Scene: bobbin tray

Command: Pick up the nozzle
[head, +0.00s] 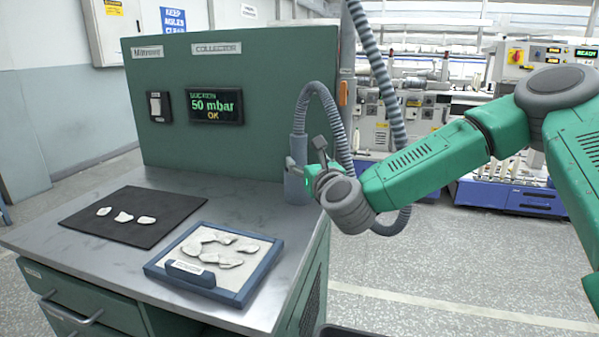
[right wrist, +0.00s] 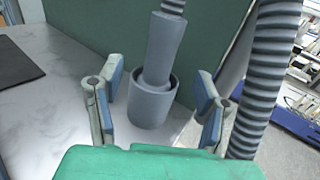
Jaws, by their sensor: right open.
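The nozzle (head: 298,147) is a grey-blue tube at the lower end of a ribbed grey hose. It stands in a round grey holder (head: 297,190) at the right edge of the bench. In the right wrist view the nozzle (right wrist: 164,45) leans slightly, its lower end hidden inside the holder (right wrist: 149,108). My right gripper (head: 314,165) is beside the nozzle in the head view. In the right wrist view my right gripper (right wrist: 157,95) is open, with one finger on each side of the holder and nothing gripped. My left gripper is not in view.
A green panel (head: 225,130) stands behind the bench (head: 150,265). A blue-framed tray (head: 160,262) and a black mat (head: 85,215), both with white pieces, lie to the left. The ribbed hose (right wrist: 263,95) hangs close right of my gripper.

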